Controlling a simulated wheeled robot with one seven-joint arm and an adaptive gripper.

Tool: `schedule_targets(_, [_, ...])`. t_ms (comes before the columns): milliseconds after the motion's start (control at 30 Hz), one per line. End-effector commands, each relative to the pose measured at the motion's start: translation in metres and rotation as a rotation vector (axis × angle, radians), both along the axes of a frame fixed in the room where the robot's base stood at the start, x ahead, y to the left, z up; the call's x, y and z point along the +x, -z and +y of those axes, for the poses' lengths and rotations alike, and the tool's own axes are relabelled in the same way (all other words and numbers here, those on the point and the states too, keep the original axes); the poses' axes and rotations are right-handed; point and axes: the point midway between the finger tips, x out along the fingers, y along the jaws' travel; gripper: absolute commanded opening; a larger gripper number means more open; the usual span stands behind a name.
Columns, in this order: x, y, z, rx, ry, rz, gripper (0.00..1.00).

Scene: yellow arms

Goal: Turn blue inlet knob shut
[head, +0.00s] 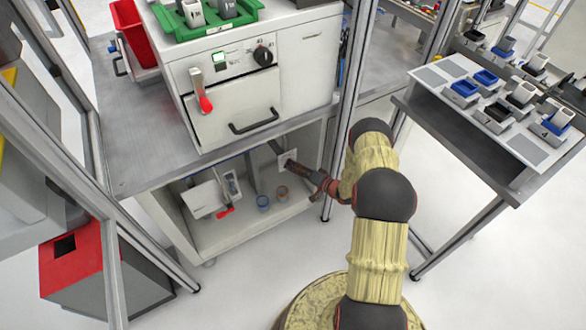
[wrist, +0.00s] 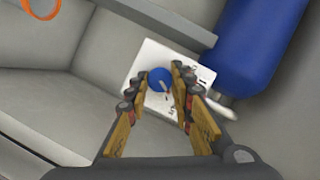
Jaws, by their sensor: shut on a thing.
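The blue inlet knob (wrist: 160,80) sits on a white plate (wrist: 150,57) in the wrist view, with a small pale pointer mark on its face. My gripper (wrist: 162,79) has its two orange-padded fingers on either side of the knob, closed on it. In the head view my gripper (head: 290,165) reaches into the open lower shelf of the cabinet, at the white plate (head: 286,156) on the inner wall. The knob itself is hidden there behind the gripper.
A large blue cylinder (wrist: 262,45) stands close beside the plate. A metal frame post (head: 345,110) stands near my arm.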

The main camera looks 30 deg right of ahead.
Motion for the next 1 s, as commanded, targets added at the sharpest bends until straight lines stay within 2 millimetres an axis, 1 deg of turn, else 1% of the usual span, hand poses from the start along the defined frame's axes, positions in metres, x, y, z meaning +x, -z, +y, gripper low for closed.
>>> schedule_targets(200, [0.0, 0.0024, -0.0013, 0.139, 0.002, 0.006, 0.0])
schedule_targets(400, [0.0002, 0.0024, -0.0012, 0.217, 0.003, 0.009, 0.0])
schedule_targets(600, [0.0005, 0.0017, -0.0016, 0.254, 0.003, 0.009, 0.0])
schedule_targets(1000, [0.0008, 0.0016, -0.0019, 0.259, 0.003, 0.009, 0.0])
